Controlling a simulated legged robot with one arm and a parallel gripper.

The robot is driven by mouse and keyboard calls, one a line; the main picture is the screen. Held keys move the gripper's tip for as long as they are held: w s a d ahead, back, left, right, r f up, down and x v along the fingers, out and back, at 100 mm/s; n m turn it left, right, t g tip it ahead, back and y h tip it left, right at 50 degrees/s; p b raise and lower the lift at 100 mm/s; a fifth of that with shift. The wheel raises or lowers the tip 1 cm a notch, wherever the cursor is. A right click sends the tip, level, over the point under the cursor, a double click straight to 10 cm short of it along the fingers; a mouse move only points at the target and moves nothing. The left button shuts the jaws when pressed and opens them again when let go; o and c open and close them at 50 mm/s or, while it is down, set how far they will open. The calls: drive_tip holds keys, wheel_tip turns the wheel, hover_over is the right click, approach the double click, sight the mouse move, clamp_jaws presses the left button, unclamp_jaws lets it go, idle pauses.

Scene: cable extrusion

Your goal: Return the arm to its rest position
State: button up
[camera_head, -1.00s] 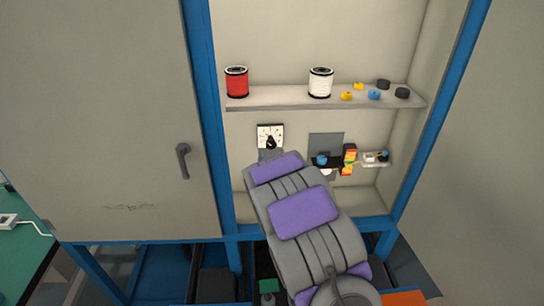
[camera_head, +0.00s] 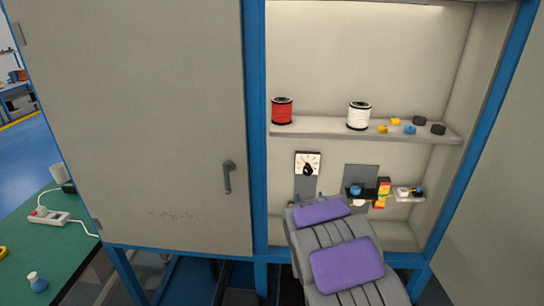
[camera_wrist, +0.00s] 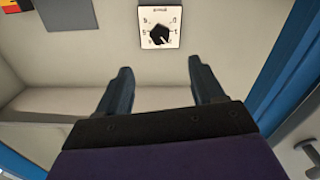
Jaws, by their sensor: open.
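My arm, grey with purple pads, reaches up into the open cabinet bay in the head view. My gripper (camera_wrist: 160,88) shows in the wrist view with its two dark fingers spread apart and nothing between them. A white dial plate with a black knob (camera_wrist: 159,34) is on the wall beyond the fingertips, apart from them. The same dial (camera_head: 308,165) shows in the head view just above the end of my arm.
A shelf (camera_head: 330,130) holds a red spool (camera_head: 282,111), a white spool (camera_head: 359,116) and several small parts. Small items sit on a lower ledge (camera_head: 410,197). A closed door (camera_head: 150,130) with a handle is at left. A green table (camera_head: 60,255) is at lower left.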

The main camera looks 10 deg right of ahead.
drive_tip(key=s+a+r+g+y, duration=0.1)
drive_tip(key=s+a+g, duration=0.3)
drive_tip(key=s, duration=1.3)
drive_tip(key=s+a+r+g+y, duration=0.2)
drive_tip(key=s+g, duration=0.6)
drive_tip(key=s, duration=0.9)
drive_tip(key=s+a+r+n+g+y, duration=0.1)
drive_tip(key=s+a+g, duration=0.4)
drive_tip(key=s, duration=1.2)
drive_tip(key=shift+s+a+r+g+y, duration=0.2)
drive_tip(key=shift+s+a+g+y, duration=0.1)
drive_tip(key=shift+g, duration=0.8)
